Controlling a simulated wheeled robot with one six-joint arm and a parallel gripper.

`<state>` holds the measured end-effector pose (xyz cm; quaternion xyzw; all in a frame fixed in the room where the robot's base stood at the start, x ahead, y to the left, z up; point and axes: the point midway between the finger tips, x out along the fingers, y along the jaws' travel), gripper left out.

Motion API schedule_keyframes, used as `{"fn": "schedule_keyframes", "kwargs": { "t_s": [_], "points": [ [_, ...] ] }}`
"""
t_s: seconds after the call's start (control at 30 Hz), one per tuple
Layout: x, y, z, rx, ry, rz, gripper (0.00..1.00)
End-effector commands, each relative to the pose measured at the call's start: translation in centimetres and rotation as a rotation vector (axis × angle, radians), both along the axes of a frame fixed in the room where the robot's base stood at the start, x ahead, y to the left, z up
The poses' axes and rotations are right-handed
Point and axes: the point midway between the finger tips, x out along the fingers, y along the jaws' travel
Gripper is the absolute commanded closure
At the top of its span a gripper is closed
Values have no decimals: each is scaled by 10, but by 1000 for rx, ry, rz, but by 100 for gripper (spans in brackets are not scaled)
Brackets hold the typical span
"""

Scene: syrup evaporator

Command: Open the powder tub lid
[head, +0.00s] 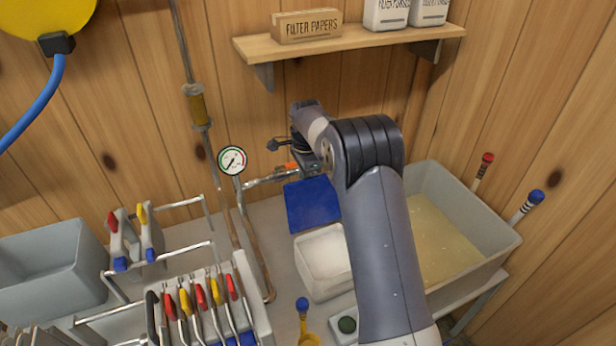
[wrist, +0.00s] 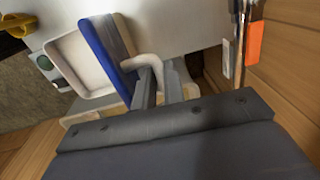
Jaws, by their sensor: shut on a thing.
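The white powder tub (head: 322,287) stands on the bench, left of the large basin, with pale powder showing inside. Its blue lid (head: 312,205) is tilted up at the tub's back edge, so the tub is open. The wrist view shows the lid (wrist: 100,52) as a steep blue panel beside the open tub (wrist: 62,45). My gripper (wrist: 158,80) is shut on the pale lid handle (wrist: 150,62) on the lid's outer side. In the head view my arm hides part of the tub, and the fingers are hard to make out.
A gauge (head: 231,161) and pipework stand left of the lid. A tool rack (head: 220,305) fills the front left. A basin of yellowish liquid (head: 440,240) is at right. A shelf (head: 345,42) hangs above. A green button box (head: 346,325) sits before the tub.

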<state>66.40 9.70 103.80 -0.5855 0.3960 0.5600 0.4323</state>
Motion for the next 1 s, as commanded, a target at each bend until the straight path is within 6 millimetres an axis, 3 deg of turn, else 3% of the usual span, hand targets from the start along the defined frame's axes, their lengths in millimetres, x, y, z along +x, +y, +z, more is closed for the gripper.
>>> {"fn": "schedule_keyframes", "kwargs": {
  "t_s": [0.63, 0.67, 0.7, 0.9, 1.0],
  "points": [
    [5, 1, -7, -3, 10, -2, 100],
    [5, 1, -7, -3, 10, -2, 87],
    [5, 1, -7, -3, 9, -2, 84],
    [6, 2, -5, -1, 4, -1, 68],
    [6, 2, -4, -1, 3, -1, 67]
  ]
}}
